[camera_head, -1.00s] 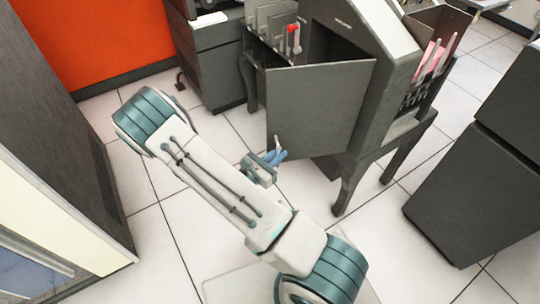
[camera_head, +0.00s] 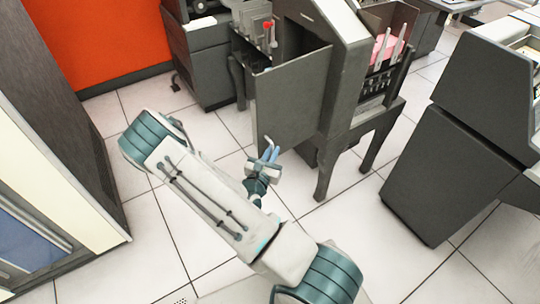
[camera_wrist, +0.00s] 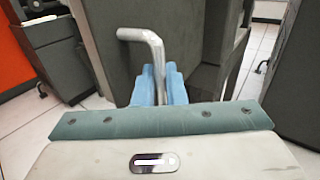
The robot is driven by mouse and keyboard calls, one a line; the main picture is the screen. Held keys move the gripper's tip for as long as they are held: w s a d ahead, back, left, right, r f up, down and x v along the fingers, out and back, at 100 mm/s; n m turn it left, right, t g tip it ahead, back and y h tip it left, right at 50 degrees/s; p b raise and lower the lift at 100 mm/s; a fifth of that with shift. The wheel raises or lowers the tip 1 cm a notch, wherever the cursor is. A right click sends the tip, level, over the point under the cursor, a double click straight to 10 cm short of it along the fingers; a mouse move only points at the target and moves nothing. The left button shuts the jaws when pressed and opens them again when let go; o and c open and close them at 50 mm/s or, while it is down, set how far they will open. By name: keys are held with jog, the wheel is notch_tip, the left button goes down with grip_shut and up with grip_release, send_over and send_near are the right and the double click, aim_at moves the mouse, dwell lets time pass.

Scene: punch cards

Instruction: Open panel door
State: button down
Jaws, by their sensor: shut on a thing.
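The panel door (camera_head: 285,105) is a flat dark grey panel on the front of a grey card machine (camera_head: 346,75). It stands swung out from the machine, and the dark opening shows behind its upper edge. A bent metal handle (camera_wrist: 150,42) sticks out near the door's lower left corner; it also shows in the head view (camera_head: 267,140). My gripper (camera_head: 270,153) has its blue fingers shut around the handle. In the wrist view my gripper's fingertips (camera_wrist: 159,80) stand on both sides of the handle's bar.
A grey machine with a red knob (camera_head: 267,24) stands behind the door. A dark cabinet (camera_head: 60,120) is at the left, and a grey console (camera_head: 430,160) at the right.

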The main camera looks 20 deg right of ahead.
jog(key=shift+s+d+r, duration=0.1)
jog(key=shift+s+d, duration=0.1)
jog(key=shift+d, duration=0.25)
jog(key=c, duration=1.6)
grip_release()
jog(key=shift+d+g, duration=0.2)
jog(key=shift+g, duration=0.1)
jog(key=shift+a, duration=0.15)
jog(key=shift+w+a, duration=0.1)
jog(key=shift+a, duration=0.15)
jog(key=shift+a, duration=0.1)
jog(key=v, duration=1.3)
jog(key=shift+s+f, duration=0.3)
jog(key=shift+s, duration=0.05)
jog(key=shift+r, duration=0.1)
